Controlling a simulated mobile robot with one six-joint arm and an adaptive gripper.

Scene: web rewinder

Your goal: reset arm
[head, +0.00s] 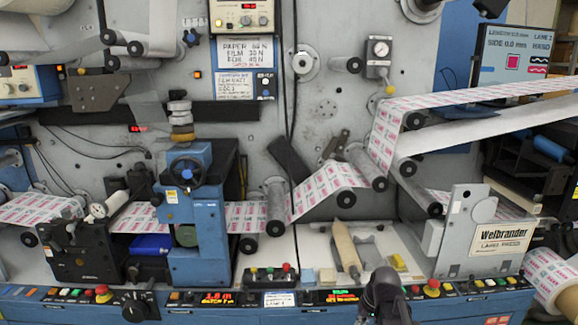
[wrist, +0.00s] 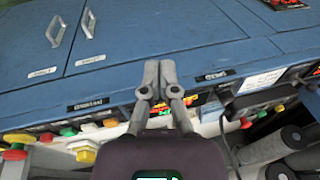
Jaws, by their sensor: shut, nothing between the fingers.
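My gripper (wrist: 158,72) shows in the wrist view with its two grey fingertips together and nothing between them. It is in front of the blue cabinet front (wrist: 100,100) of the machine, near the row of buttons. I cannot tell from the wrist view whether the fingertips touch the panel. In the head view a dark part of my arm rises at the bottom edge, right of centre, in front of the control strip. The fingers are not clear there.
The web rewinder fills the head view, with a printed web (head: 330,185) running over several rollers. A blue press unit (head: 195,225) stands left of centre. A wooden-handled tool (head: 347,250) lies on the light ledge. Red and yellow buttons (head: 432,288) line the front strip.

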